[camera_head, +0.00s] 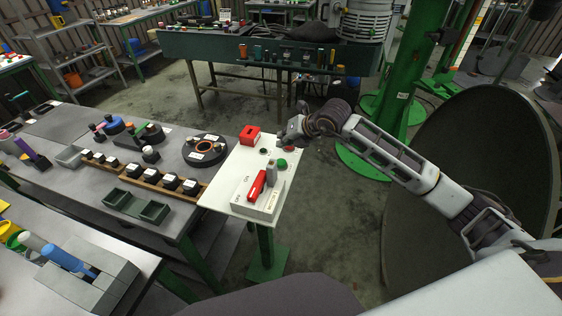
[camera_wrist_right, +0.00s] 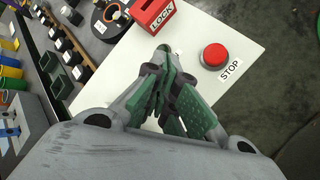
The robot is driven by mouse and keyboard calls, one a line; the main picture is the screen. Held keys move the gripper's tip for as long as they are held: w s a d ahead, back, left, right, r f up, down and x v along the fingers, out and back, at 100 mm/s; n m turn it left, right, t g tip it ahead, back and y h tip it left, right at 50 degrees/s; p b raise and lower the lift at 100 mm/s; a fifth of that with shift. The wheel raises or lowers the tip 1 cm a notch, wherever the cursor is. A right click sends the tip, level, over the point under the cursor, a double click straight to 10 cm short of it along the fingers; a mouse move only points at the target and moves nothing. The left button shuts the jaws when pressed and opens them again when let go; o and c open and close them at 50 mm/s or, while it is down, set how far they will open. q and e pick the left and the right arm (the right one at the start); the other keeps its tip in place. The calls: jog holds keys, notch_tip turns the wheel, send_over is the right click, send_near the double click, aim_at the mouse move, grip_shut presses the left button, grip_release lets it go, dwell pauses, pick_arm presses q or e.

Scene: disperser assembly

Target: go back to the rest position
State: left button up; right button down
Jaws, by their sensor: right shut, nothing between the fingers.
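My right gripper (camera_head: 284,136) is over the far right edge of the white control panel (camera_head: 225,188), its arm coming in from the right. In the right wrist view the gripper (camera_wrist_right: 168,62) is shut with its green-padded fingers together and nothing between them. It is above the white panel, between the red LOCK box (camera_wrist_right: 152,14) and the red STOP button (camera_wrist_right: 215,55). In the head view the red box (camera_head: 250,135) stands at the panel's far side. My left gripper is not in view.
The panel also bears a green button (camera_head: 282,163) and a red lever switch (camera_head: 257,184). A grey workbench (camera_head: 75,168) with several parts stands left. A green post (camera_head: 405,100) and a large dark disc (camera_head: 470,190) stand right. Floor is free beside the panel.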

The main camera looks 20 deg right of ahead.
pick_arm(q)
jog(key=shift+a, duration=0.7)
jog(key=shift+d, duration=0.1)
